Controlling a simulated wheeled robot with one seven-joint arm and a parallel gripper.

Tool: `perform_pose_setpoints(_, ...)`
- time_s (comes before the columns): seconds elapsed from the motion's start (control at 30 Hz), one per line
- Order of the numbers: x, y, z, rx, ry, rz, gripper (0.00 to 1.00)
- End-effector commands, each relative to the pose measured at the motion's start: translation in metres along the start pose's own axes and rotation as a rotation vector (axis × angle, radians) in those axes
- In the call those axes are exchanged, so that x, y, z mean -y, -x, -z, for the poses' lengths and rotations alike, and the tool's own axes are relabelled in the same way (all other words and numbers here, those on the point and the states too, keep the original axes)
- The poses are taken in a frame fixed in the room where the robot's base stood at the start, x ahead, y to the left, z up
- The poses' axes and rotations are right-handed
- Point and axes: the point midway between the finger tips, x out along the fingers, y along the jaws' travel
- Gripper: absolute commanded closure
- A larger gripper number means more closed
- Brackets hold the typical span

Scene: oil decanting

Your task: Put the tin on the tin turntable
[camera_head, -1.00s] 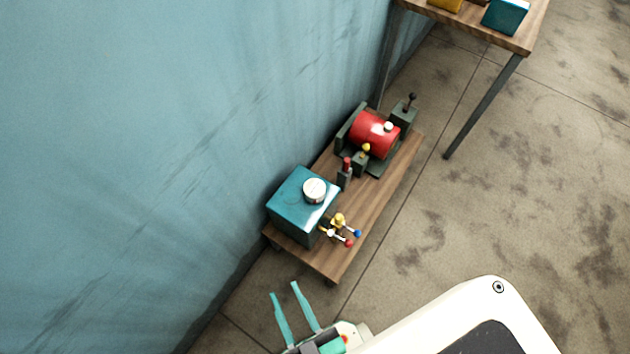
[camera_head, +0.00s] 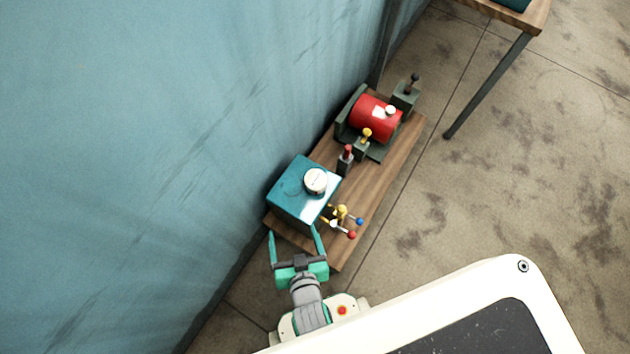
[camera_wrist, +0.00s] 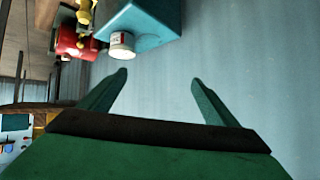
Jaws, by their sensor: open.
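A small white cylinder with a reddish label, which looks like the tin (camera_head: 315,181), stands on top of a teal box (camera_head: 300,197). In the wrist view the tin (camera_wrist: 121,43) shows upside down at upper left, against the teal box (camera_wrist: 150,18). My gripper (camera_head: 294,232) is open and empty, just in front of the box's near side, with its fingers pointing towards it. In the wrist view my gripper (camera_wrist: 159,77) has only the wall between its fingers, with the tin beyond the left fingertip. I cannot tell for sure which thing is the tin turntable.
The low wooden bench (camera_head: 385,188) also holds a yellow hub (camera_head: 341,212) with coloured knobs, red-topped and yellow-topped levers, and a red drum (camera_head: 375,118) in a dark cradle. The blue wall (camera_head: 180,130) runs close along the left. A taller table (camera_head: 535,16) stands upper right.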

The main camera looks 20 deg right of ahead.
Motion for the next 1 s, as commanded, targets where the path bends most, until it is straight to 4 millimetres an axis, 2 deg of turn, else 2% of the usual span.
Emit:
perform_pose_setpoints(0.03,-0.003,-0.019,0.001,0.025,-0.022,-0.019,0.17)
perform_pose_setpoints(0.2,-0.015,-0.07,-0.003,0.149,-0.104,-0.099,0.17)
perform_pose_setpoints(0.37,-0.029,-0.11,0.003,0.257,-0.188,-0.192,0.17)
perform_pose_setpoints(0.5,-0.042,-0.138,0.018,0.342,-0.271,-0.287,0.17)
perform_pose_setpoints(0.7,-0.059,-0.16,0.047,0.446,-0.392,-0.431,0.17)
perform_pose_setpoints(0.9,-0.07,-0.166,0.071,0.511,-0.48,-0.535,0.17)
perform_pose_setpoints(1.0,-0.072,-0.166,0.076,0.527,-0.501,-0.561,0.17)
